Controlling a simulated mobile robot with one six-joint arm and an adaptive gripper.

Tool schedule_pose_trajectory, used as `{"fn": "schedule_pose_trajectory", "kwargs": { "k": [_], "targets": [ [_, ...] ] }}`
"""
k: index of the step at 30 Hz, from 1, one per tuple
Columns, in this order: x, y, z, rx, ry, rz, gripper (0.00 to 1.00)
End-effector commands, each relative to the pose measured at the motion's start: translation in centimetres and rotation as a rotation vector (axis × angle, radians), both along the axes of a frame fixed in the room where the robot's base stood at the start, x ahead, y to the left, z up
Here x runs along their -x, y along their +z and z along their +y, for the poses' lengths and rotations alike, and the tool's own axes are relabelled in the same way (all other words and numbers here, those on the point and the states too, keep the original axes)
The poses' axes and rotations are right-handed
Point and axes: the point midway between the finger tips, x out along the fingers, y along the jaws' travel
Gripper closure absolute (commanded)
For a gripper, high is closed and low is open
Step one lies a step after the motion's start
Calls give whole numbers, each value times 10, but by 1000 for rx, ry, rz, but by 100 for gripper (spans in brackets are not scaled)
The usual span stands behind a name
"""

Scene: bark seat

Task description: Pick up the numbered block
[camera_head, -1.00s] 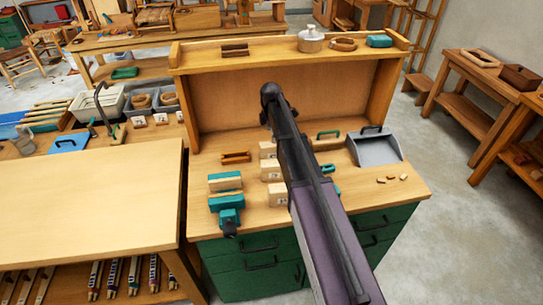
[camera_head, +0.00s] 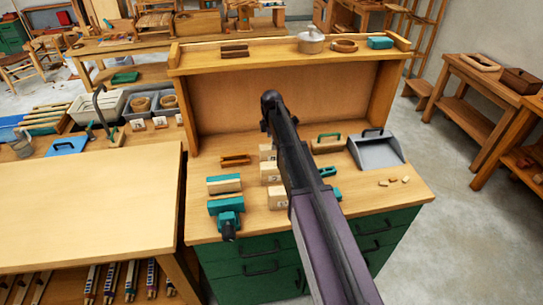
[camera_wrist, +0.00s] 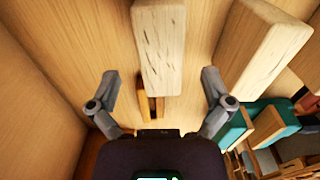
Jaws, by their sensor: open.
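Pale wooden blocks with numbers on their faces stand in a column on the bench. The back one (camera_head: 267,152), the middle one (camera_head: 270,172) and the front one (camera_head: 277,197) show just left of my arm, which partly covers them. In the wrist view my gripper (camera_wrist: 160,85) is open and empty. A pale block (camera_wrist: 160,45) lies between and beyond its fingers, with no contact visible. A second pale block (camera_wrist: 262,48) is to its right. No number is readable in the wrist view. In the head view my arm hides the gripper.
Teal-and-wood blocks (camera_head: 224,184) and a teal vise (camera_head: 228,218) stand left of the blocks. A small wooden holder (camera_head: 235,159) is behind them. A grey dustpan (camera_head: 378,152) is at right. The bench's tall back panel (camera_head: 230,95) closes off the rear.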

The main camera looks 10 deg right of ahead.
Motion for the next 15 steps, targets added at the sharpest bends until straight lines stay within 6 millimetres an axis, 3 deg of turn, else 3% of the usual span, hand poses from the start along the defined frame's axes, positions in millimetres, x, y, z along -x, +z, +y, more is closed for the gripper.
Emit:
{"fn": "schedule_pose_trajectory", "kwargs": {
  "k": [15],
  "targets": [
    [1, -41, 0, 0, 1, 0, 0]
  ]
}}
